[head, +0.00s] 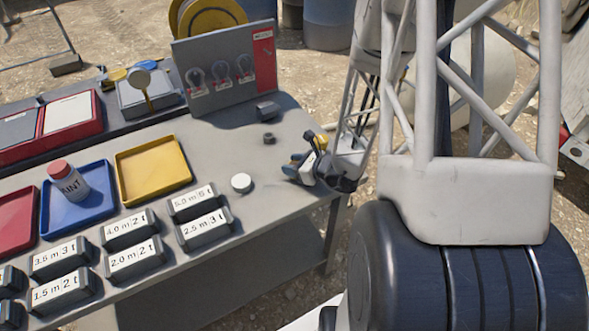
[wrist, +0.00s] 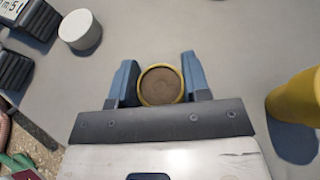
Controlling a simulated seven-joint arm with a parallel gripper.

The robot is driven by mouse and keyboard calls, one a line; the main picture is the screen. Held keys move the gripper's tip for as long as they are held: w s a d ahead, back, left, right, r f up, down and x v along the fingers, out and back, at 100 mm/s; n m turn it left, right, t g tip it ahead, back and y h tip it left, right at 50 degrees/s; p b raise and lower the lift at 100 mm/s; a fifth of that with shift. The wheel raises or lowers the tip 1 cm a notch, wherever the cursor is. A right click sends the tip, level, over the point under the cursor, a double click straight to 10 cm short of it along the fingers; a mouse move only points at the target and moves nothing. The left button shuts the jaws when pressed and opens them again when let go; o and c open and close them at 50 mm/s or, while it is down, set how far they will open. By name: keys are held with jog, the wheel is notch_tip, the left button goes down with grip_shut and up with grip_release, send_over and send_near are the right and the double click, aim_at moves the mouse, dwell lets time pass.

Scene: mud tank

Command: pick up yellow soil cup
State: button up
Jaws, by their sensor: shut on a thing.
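The yellow soil cup (wrist: 160,85) shows from above in the wrist view as a round yellow rim around brown soil. It sits between the two blue fingers of my gripper (wrist: 158,70), which are shut on its sides. In the head view, my gripper (head: 298,164) is low at the right end of the grey table. The cup is hard to make out there, and I cannot tell whether its base touches the tabletop.
A white round lid-like piece (wrist: 80,30) lies ahead and left; it also shows in the head view (head: 241,183). A tall yellow object (wrist: 297,97) stands close on the right. Labelled blocks (head: 205,229), a yellow tray (head: 153,169) and an upright board (head: 225,68) occupy the table.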

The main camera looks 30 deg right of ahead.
jog(key=shift+r, duration=0.15)
notch_tip(320, 180, up, 10)
dwell(0.8)
dwell(0.5)
